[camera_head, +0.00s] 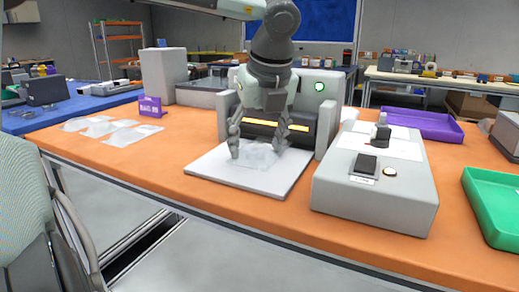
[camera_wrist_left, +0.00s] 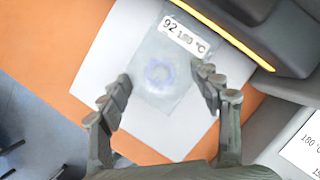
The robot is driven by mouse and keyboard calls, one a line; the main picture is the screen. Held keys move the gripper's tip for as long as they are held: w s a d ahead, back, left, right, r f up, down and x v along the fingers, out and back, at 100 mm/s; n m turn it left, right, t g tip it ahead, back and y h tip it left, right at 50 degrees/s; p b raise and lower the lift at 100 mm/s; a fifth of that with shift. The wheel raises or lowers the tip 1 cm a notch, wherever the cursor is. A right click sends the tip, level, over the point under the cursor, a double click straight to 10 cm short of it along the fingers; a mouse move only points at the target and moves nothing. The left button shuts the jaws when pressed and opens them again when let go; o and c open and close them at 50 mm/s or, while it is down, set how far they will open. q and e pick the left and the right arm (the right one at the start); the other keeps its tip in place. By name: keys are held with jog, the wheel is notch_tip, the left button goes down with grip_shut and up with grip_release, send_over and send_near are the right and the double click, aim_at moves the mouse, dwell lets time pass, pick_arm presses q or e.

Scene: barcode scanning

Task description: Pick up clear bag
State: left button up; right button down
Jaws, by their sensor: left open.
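A clear bag (camera_head: 257,156) lies on a white board (camera_head: 222,178) in front of a grey machine with a black bar. In the left wrist view the clear bag (camera_wrist_left: 160,75) is flat, with a bluish round print and a label reading 180 °C. My left gripper (camera_head: 259,150) is right over the bag, pointing down. In the left wrist view its fingers (camera_wrist_left: 162,90) are apart on either side of the bag's lower part. I cannot tell whether the fingertips touch the bag. My right gripper is not in view.
Several more clear bags (camera_head: 98,127) lie at the left on the orange table (camera_head: 130,165), near a purple sign (camera_head: 151,106). A grey device (camera_head: 372,205) stands right of the board. A purple tray (camera_head: 425,124) and a green tray (camera_head: 497,205) are at the right.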

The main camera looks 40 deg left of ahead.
pick_arm(q)
jog(key=shift+a+f, duration=0.1)
jog(key=shift+f, duration=0.05)
jog(key=c, duration=1.4)
